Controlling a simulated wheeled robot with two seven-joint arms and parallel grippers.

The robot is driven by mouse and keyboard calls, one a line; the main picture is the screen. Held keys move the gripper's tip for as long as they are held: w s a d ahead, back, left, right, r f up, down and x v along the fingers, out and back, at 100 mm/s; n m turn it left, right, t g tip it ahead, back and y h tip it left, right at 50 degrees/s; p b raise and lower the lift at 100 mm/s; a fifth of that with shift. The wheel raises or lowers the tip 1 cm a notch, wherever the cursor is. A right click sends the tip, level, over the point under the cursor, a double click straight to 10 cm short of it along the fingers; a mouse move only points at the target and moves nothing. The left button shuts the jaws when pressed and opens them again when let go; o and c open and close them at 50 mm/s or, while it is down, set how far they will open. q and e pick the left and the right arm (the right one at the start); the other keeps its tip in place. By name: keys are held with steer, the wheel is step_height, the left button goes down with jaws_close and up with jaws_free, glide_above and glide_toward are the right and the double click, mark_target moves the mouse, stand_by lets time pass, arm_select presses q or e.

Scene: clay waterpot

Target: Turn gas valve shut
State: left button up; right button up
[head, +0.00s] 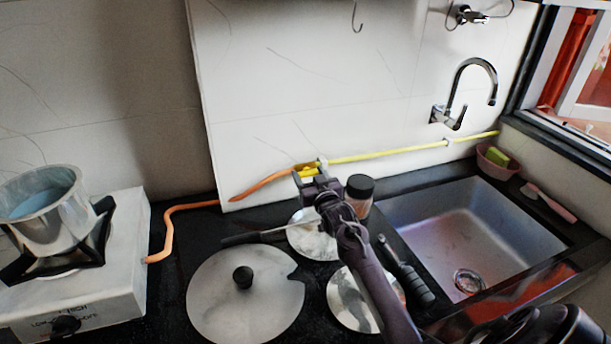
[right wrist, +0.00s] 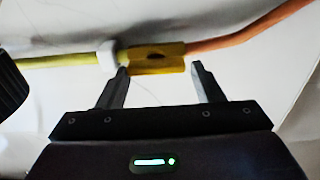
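The yellow gas valve (head: 307,173) sits on the wall pipe, where the orange hose (head: 262,184) meets the yellow pipe (head: 390,152). In the right wrist view the valve (right wrist: 157,58) is a small yellow block with a dark spot on its face. My right gripper (head: 318,178) is at the valve in the head view and partly covers it. In the right wrist view its two fingers (right wrist: 160,75) are apart, with the valve just beyond and between their tips. I cannot tell whether either finger touches it. My left gripper is not in view.
A stove (head: 85,285) with a steel pot (head: 45,205) stands at left. The sink (head: 470,230) and tap (head: 470,80) are at right.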

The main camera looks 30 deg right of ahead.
steer(key=shift+d+f, duration=0.1)
steer(key=c, duration=0.6)
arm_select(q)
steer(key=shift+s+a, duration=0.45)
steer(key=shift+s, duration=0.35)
arm_select(e)
steer(key=shift+o, duration=0.2)
